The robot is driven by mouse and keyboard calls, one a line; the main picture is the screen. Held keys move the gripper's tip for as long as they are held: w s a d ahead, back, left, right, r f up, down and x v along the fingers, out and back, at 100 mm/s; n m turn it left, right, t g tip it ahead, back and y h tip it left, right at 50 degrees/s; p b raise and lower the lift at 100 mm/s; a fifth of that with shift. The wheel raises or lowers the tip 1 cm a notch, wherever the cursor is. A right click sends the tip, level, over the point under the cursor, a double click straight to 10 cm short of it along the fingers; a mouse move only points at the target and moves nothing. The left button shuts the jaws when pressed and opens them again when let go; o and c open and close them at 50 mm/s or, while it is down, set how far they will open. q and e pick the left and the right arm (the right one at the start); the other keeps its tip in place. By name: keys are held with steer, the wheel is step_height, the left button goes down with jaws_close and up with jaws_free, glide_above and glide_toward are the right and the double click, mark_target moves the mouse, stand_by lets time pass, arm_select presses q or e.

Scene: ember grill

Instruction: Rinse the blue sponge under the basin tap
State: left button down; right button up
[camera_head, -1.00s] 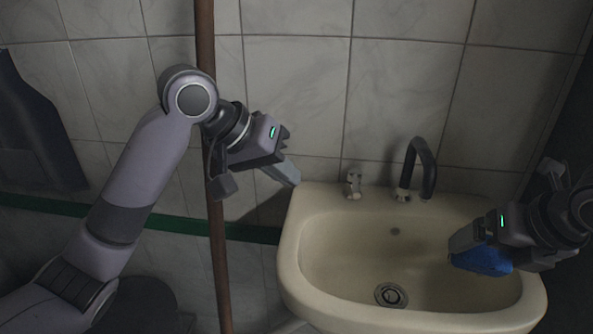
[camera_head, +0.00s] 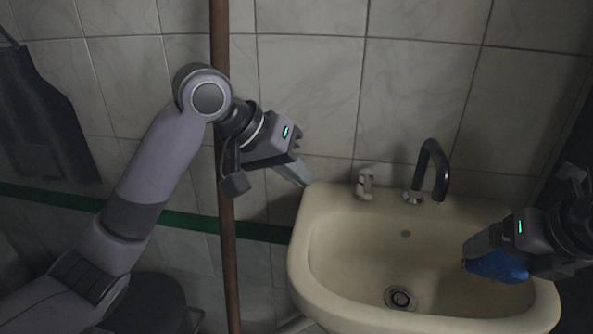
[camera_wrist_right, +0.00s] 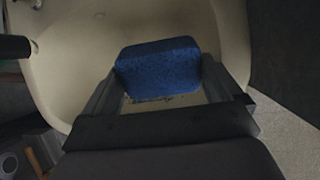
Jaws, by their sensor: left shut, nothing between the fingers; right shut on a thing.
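The blue sponge (camera_head: 499,266) is held between the fingers of my right gripper (camera_head: 476,256), above the right part of the basin. It fills the space between the two fingers in the right wrist view (camera_wrist_right: 158,66). The cream basin (camera_head: 312,262) has a round drain (camera_head: 400,297) in its floor. The dark curved tap (camera_head: 432,166) stands on the back ledge, and the sponge is to the right of and nearer than its spout. My left gripper (camera_head: 302,176) is shut and empty by the basin's back left corner. I see no water flowing.
A small pale fitting (camera_head: 364,184) stands on the ledge left of the tap. A brown vertical pole (camera_head: 220,140) stands behind my left arm. A dark apron-like cloth (camera_head: 42,125) hangs on the tiled wall at left. The basin's middle is clear.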

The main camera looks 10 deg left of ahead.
stand_by(0.3)
steer(key=shift+s+d+r+p, duration=0.15)
steer(key=shift+s+d+r, duration=0.3)
steer(key=shift+d+r, duration=0.25)
steer(key=shift+s+d+r+p, duration=0.2)
steer(key=shift+s+d+r, duration=0.2)
steer(key=shift+d+r, duration=0.3)
steer(key=shift+s+d+r+p, duration=0.15)
steer(key=shift+s+d+r, duration=0.3)
steer(key=shift+d+r, duration=0.25)
steer(key=shift+f, duration=0.1)
